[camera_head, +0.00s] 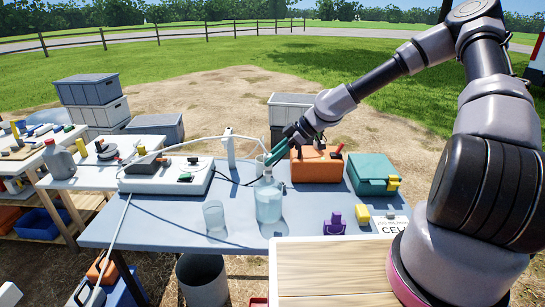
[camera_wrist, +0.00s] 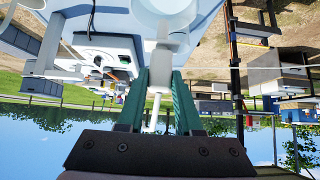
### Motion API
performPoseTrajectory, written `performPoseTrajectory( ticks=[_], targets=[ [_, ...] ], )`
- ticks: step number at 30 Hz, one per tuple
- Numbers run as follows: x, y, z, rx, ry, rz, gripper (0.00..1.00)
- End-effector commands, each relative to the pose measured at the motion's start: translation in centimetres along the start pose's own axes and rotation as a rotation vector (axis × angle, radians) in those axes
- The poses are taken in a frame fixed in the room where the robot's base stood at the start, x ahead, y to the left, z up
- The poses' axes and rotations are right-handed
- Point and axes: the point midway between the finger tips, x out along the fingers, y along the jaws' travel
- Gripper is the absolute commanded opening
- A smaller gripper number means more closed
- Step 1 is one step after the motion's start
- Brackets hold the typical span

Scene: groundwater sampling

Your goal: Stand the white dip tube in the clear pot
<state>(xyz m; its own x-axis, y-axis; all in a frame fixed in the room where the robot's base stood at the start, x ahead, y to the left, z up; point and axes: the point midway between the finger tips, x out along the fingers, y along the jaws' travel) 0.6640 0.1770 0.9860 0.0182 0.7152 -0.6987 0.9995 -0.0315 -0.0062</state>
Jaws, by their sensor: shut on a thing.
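My gripper (camera_head: 272,156) is above the blue table, just over the clear bottle (camera_head: 268,205). Its green fingers are closed on the white dip tube (camera_wrist: 160,78), which shows between the fingertips in the wrist view. In the head view the tube is small and partly hidden by the fingers, so its lower end is hard to make out. The clear pot (camera_head: 213,215), an open see-through cup, stands upright on the table to the left of the bottle. The tube is apart from this pot.
A white box (camera_head: 165,178) with a thin hose and a white post (camera_head: 230,150) stand left of my gripper. An orange case (camera_head: 316,168) and a teal case (camera_head: 370,172) are to the right. A purple piece (camera_head: 335,222) and a yellow block (camera_head: 362,214) lie in front.

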Motion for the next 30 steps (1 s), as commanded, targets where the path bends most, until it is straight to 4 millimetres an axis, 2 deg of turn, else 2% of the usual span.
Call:
performPoseTrajectory(
  ticks=[30],
  targets=[
    [2.4, 0.0, 2.5, 0.001, 0.000, -0.001, 0.00]
  ],
)
